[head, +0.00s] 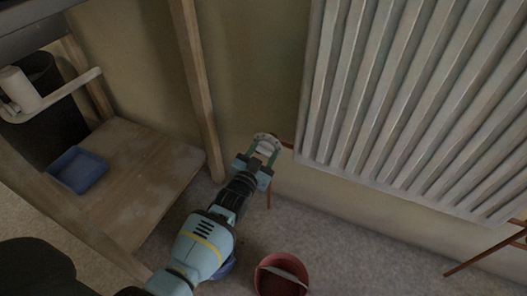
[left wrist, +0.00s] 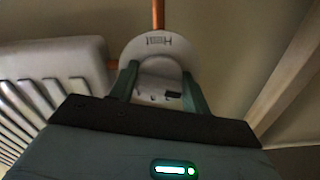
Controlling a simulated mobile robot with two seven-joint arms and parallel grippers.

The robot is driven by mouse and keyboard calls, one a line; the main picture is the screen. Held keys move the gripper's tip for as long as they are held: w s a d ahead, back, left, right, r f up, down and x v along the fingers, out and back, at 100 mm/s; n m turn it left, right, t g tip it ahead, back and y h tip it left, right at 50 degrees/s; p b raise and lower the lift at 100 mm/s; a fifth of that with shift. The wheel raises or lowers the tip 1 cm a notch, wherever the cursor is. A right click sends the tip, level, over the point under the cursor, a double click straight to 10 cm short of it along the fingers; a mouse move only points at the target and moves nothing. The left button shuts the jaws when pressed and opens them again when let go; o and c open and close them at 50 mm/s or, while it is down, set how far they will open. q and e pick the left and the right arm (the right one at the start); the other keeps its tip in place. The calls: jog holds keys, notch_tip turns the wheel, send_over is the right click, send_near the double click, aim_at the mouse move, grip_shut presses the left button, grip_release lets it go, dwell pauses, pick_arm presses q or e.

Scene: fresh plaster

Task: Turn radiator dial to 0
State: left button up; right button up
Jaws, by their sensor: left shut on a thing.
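The radiator dial (left wrist: 158,46) is a white round knob with dark markings, at the end of a copper pipe in the left wrist view. In the head view the dial (head: 266,137) shows pale at the radiator's lower left corner. My left gripper (head: 262,152) reaches it from below, with its two green fingers on either side of the dial, shut on it. The left wrist view also shows the fingers (left wrist: 158,85) around the dial. The number the dial stands at cannot be read. The ribbed white radiator (head: 400,100) fills the upper right of the head view. My right gripper is not in view.
A wooden post (head: 197,90) stands close left of my left arm. A wooden shelf (head: 135,165) holds a blue tray (head: 78,169) and a dark bin (head: 52,125). A red bucket (head: 281,275) stands on the floor right of my arm. Floor below the radiator is mostly clear.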

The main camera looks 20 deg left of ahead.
aim_at(262, 155)
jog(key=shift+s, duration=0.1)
pick_arm(q)
jog(key=o, duration=0.7)
jog(key=shift+o, duration=1.1)
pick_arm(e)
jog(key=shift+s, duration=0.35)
pick_arm(q)
jog(key=s+p, duration=0.2)
jog(key=s, duration=0.4)
jog(key=shift+s+a+r+p, duration=0.1)
jog(key=shift+r+p, duration=0.05)
jog(key=shift+p, duration=0.2)
jog(key=shift+s, duration=0.85)
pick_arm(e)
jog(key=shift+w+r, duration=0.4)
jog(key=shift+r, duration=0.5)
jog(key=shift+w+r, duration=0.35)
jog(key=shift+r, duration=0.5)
